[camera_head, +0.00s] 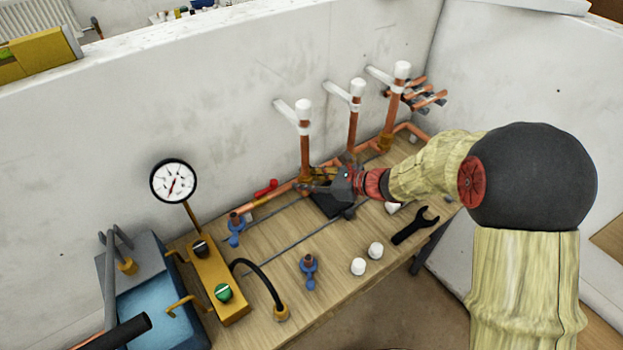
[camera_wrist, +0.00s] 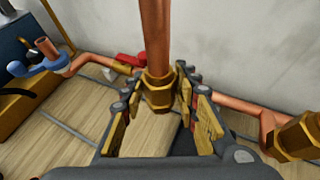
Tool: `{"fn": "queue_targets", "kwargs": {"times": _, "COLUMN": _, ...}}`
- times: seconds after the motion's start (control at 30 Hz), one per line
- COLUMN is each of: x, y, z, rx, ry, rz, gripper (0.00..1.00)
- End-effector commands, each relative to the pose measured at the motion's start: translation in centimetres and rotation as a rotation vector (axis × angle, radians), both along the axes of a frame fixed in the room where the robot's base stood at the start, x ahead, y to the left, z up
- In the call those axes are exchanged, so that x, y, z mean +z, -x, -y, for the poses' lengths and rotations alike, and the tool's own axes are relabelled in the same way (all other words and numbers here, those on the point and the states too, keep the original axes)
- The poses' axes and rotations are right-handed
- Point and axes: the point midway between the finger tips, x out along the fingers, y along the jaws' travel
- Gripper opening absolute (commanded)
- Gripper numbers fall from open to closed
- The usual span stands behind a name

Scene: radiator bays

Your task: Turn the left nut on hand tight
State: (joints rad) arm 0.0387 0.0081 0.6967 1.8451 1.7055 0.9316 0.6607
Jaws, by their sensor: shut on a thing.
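The left nut is a brass hexagonal nut (camera_wrist: 158,92) at the foot of an upright copper pipe (camera_wrist: 155,35). My gripper (camera_wrist: 160,88) is shut on this nut, with one padded finger on each side of it. In the head view my gripper (camera_head: 322,186) reaches in from the right, low at the foot of the leftmost riser (camera_head: 305,158), and largely hides the nut. How far the nut is threaded on cannot be told.
Two more copper risers (camera_head: 352,130) (camera_head: 391,115) stand to the right along the wall. A red handle (camera_head: 266,188) lies close on the left. The bench also carries a gauge (camera_head: 173,181), a pump (camera_head: 214,278), white caps (camera_head: 375,250) and a black spanner (camera_head: 415,225).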

Motion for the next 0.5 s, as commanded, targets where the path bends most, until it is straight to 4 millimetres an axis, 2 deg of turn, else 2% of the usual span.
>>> {"fn": "queue_targets", "kwargs": {"times": 0.5, "x": -0.10, "y": 0.02, "z": -0.07, "rx": -0.113, "ry": 0.000, "rz": 0.002, "gripper": 0.16}}
